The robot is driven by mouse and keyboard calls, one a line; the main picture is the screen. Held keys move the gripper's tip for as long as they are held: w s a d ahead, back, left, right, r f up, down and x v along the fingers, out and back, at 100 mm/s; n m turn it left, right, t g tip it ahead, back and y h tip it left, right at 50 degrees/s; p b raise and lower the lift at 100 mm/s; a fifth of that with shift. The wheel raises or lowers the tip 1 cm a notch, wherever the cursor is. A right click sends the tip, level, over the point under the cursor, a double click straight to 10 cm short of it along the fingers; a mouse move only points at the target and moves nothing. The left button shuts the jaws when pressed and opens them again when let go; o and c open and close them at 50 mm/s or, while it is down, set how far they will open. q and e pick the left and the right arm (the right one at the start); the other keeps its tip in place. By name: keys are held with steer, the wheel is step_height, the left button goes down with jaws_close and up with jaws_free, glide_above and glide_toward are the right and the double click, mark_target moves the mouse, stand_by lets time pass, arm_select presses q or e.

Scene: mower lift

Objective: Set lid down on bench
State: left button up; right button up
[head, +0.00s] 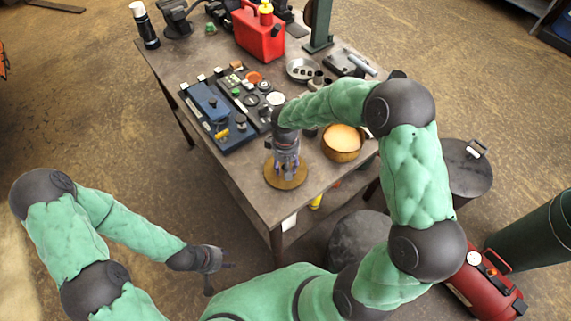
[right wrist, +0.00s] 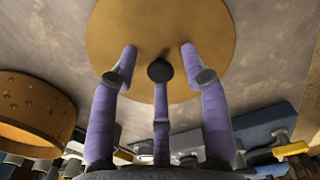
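The round tan lid (head: 272,180) lies flat on the bench (head: 246,192) near its front corner, and it also shows in the right wrist view (right wrist: 215,30). A dark knob (right wrist: 160,70) stands at its middle. My right gripper (head: 286,174) is above the lid. In the right wrist view its purple fingers (right wrist: 160,62) are spread around the knob, with gaps at the two side fingers; the middle finger's contact with the knob is unclear. My left gripper (head: 222,267) is empty, fingers apart, low at the left of the bench.
A round brown pot (head: 342,152) with pale contents stands right of the lid, near the bench edge. A red fuel can (head: 258,36) stands farther back. The bench left of the lid is bare.

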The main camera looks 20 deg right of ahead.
steer(key=shift+r, duration=0.1)
steer(key=shift+r, duration=0.3)
step_height(320, 180, up, 12)
steer(key=p, duration=0.1)
steer(key=shift+f+p, duration=0.2)
steer(key=shift+p, duration=0.2)
